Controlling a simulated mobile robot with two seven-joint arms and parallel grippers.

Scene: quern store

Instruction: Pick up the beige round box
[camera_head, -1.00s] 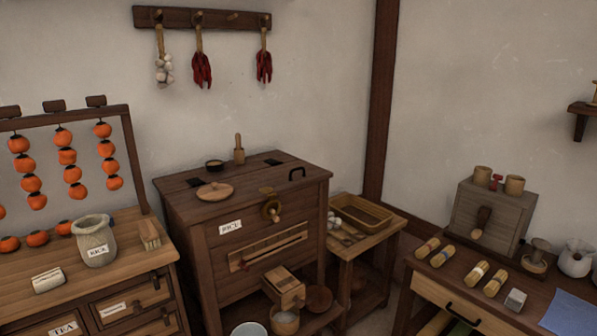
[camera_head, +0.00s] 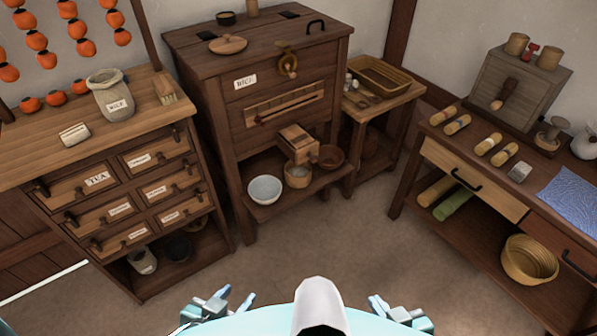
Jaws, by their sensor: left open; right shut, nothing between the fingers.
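A beige round wooden tub (camera_head: 298,176), the closest match I see to a beige round box, stands on the low front shelf of the dark rice cabinet. It is under a small square wooden spout box (camera_head: 297,145), which partly hides its top. My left gripper (camera_head: 237,297) is open and empty at the bottom edge, well short of the cabinet. My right gripper (camera_head: 376,303) is shut and empty at the bottom edge, right of centre. Neither gripper touches anything.
A pale bowl (camera_head: 264,190) is left of the tub and a brown bowl (camera_head: 331,157) right of it. A drawer chest (camera_head: 150,190) stands left; a table (camera_head: 480,185) with a woven basket (camera_head: 528,262) below stands right. The floor (camera_head: 330,235) between is clear.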

